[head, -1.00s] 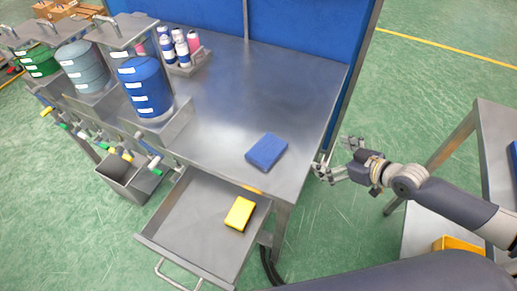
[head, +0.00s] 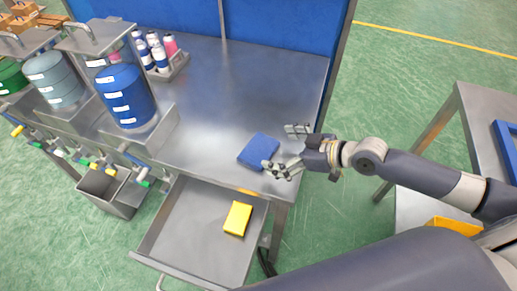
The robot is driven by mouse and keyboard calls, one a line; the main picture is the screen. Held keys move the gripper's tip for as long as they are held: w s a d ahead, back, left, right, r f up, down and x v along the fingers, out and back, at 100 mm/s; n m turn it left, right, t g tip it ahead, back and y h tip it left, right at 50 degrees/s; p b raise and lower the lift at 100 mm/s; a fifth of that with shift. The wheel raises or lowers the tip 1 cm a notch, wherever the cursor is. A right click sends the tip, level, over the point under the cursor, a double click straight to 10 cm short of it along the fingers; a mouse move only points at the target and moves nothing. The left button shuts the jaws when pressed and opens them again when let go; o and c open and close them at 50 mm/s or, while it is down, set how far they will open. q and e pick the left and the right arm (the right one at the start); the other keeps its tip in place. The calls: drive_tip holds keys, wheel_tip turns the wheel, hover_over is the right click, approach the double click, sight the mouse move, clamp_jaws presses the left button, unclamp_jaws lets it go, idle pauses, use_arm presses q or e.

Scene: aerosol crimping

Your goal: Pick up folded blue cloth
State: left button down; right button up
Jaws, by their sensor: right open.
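The folded blue cloth (head: 259,150) lies flat on the steel table (head: 222,100), near its front right corner. My right gripper (head: 285,148) reaches in from the right over the table's right edge. Its fingers are spread open, with one finger pad beyond the cloth and the other near its right front corner. I cannot tell whether the near finger touches the cloth. Nothing is held between the fingers. My left gripper is out of view.
An open drawer (head: 190,222) below the table holds a yellow block (head: 238,218). Blue, grey and green drums stand at left behind taps. A tray (head: 176,68) of bottles stands at the back. A blue panel (head: 275,30) closes the table's rear.

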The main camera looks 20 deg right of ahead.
sight(259, 149)
drive_tip(key=shift+p+x, duration=0.65)
drive_tip(key=shift+x, duration=2.15)
drive_tip(key=shift+s+f, duration=0.1)
drive_tip(key=shift+s, duration=0.05)
drive_tip(key=c, duration=0.7)
